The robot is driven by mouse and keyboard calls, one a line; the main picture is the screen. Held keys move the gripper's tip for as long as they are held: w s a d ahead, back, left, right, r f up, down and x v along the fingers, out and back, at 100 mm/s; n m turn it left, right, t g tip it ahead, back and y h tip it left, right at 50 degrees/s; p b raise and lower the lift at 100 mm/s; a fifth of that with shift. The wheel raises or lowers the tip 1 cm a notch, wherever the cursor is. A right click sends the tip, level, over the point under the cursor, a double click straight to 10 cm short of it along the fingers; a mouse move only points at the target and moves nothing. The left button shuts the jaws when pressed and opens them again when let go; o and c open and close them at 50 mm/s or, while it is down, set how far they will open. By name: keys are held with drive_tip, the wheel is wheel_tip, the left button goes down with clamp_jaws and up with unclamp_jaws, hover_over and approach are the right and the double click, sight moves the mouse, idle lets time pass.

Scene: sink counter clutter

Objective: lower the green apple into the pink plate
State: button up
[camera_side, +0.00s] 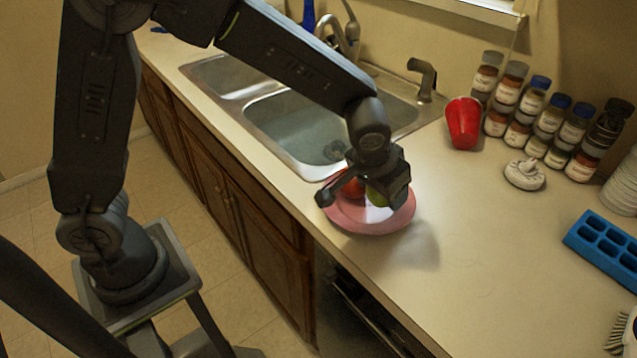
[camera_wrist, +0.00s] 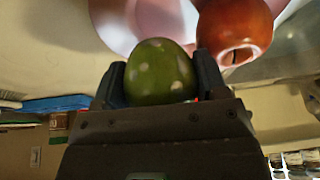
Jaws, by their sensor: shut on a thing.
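The green apple (camera_wrist: 160,72), with pale spots, is between the two fingers of my gripper (camera_wrist: 160,85) in the wrist view. The plate lies on the counter near the sink's front right corner. Its rim also shows in the wrist view (camera_wrist: 115,25), beyond the apple. The gripper hides part of the plate. I cannot tell whether the apple touches the plate.
A red-orange round thing (camera_wrist: 235,28) with a dark opening is at the plate, beside the green apple. The sink (camera_side: 300,130) lies to the left. A red cup (camera_side: 463,122), several spice jars (camera_side: 535,105) and a blue tray (camera_side: 605,245) stand to the right. The front counter is clear.

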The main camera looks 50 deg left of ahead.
drive_tip(key=o, duration=1.1)
drive_tip(key=shift+c, duration=0.2)
drive_tip(key=v, duration=1.3)
drive_tip(key=s+a+t, duration=0.1)
drive_tip(key=s+a, duration=1.2)
drive_tip(key=s, duration=0.4)
drive_tip(key=shift+a+r, duration=0.2)
drive_tip(key=shift+r, duration=0.25)
